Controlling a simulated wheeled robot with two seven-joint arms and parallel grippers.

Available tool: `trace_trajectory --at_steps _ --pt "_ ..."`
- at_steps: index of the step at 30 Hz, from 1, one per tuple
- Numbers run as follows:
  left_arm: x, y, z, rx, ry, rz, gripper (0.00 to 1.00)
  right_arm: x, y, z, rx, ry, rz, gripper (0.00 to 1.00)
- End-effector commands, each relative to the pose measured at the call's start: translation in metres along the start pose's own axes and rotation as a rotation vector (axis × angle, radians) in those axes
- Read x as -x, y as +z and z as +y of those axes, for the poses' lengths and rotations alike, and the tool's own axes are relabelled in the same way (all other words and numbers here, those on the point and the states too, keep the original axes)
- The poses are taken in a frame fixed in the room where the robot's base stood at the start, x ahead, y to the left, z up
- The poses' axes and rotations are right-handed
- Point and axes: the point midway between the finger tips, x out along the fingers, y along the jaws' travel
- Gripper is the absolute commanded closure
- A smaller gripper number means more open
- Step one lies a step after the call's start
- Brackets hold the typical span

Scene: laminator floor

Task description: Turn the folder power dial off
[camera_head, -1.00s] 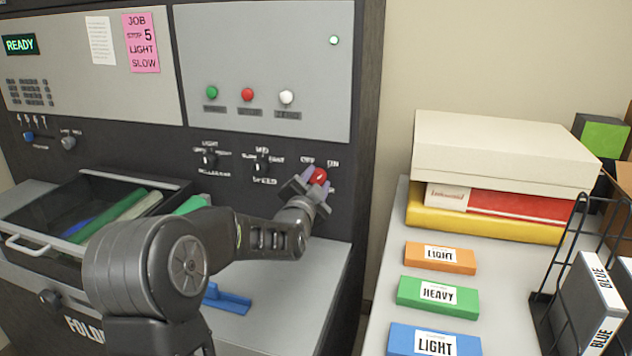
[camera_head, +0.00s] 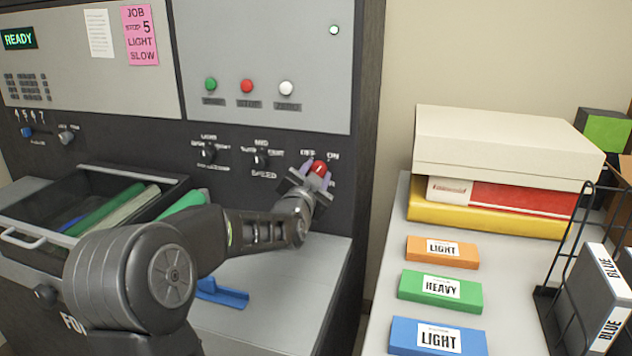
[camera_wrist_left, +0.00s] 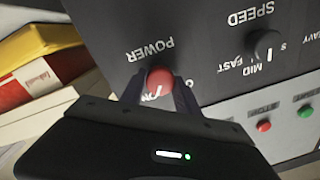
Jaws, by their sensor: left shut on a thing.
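The red power dial (camera_head: 319,168) is on the lower right of the dark machine panel, below the OFF and ON labels. My left gripper (camera_head: 316,177) is at the dial with its two fingers on either side, shut on it. In the left wrist view the red dial (camera_wrist_left: 160,80) sits between the fingertips, beside the upside-down word POWER. Part of the ON label shows by the fingers, and the OFF label is mostly hidden there. My right gripper is not in view.
The black speed dial (camera_head: 260,160) is left of the power dial. Green, red (camera_head: 247,86) and white buttons sit above. An open drawer (camera_head: 20,241) with coloured items is at left. A blue piece (camera_head: 222,293) lies on the grey ledge. The side table (camera_head: 388,300) holds boxes.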

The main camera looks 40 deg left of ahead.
Motion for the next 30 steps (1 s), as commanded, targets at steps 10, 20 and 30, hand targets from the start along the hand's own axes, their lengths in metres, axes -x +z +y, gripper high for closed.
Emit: trace_trajectory --at_steps 10,20,30 --pt "0.0 0.005 0.002 0.313 0.009 -0.01 1.0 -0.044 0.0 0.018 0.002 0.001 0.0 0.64" --pt "0.0 0.004 0.001 0.626 0.021 -0.022 1.0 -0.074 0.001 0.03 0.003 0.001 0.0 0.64" --pt "0.0 0.004 0.001 0.949 0.033 -0.034 1.0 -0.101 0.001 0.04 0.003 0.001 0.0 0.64"
